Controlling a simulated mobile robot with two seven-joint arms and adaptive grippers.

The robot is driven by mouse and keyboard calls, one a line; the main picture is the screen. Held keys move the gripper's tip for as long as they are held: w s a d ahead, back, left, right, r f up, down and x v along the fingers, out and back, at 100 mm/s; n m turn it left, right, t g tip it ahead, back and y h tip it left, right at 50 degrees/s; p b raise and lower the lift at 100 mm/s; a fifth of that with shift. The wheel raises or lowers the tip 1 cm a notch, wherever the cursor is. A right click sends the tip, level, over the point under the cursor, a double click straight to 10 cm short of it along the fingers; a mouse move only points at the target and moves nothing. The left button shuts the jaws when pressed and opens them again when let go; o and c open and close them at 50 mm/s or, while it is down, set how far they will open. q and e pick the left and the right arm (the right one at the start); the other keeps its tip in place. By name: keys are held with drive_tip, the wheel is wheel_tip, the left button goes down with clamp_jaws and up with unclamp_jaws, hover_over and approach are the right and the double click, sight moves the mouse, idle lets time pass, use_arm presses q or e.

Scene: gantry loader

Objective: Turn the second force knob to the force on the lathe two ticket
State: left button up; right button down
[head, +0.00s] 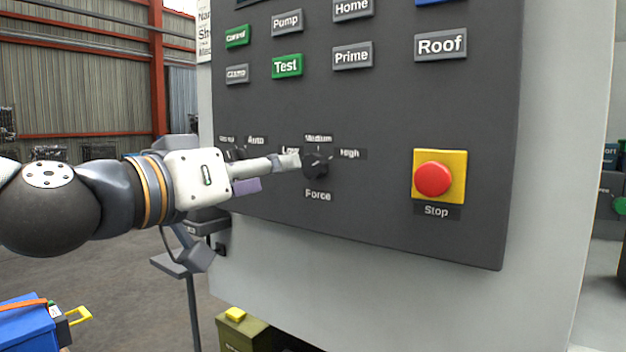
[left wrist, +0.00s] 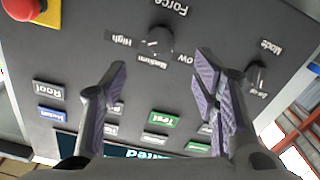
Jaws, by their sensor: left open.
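The Force knob (head: 316,165) is a dark round knob on the grey control panel, with Low, Medium and High labels around it. It also shows upside down in the left wrist view (left wrist: 157,42), with a small pale mark on its face; I cannot tell surely which setting it points at. My left gripper (head: 276,170) is just left of the knob in the head view. In the left wrist view the left gripper (left wrist: 162,75) is open, its purple-padded fingers apart with nothing between them. My right gripper is not in view. No lathe two ticket is visible.
A Mode knob (left wrist: 259,78) sits beside the Force knob, partly hidden by my gripper in the head view. A red Stop button (head: 433,179) on a yellow plate is to the right. Several push buttons, including a green Test button (head: 287,66), are above. The panel below Force is bare.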

sight(310, 167)
use_arm(q)
drive_tip(key=x, duration=0.9)
drive_tip(key=shift+f, duration=0.2)
drive_tip(key=c, duration=1.2)
drive_tip(key=shift+o, duration=0.2)
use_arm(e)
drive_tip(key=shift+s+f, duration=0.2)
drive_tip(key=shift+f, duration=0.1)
use_arm(q)
drive_tip(key=shift+n, duration=0.3)
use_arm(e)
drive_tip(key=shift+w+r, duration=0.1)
use_arm(q)
drive_tip(key=shift+n+p, duration=0.4)
drive_tip(key=shift+n, duration=0.7)
drive_tip(key=n, duration=0.2)
drive_tip(key=shift+n+p, duration=0.3)
drive_tip(key=shift+n, duration=0.1)
drive_tip(key=n, duration=0.3)
drive_tip(key=shift+f+n+p, duration=0.1)
drive_tip(key=shift+n+p, duration=0.3)
drive_tip(key=shift+n, duration=1.1)
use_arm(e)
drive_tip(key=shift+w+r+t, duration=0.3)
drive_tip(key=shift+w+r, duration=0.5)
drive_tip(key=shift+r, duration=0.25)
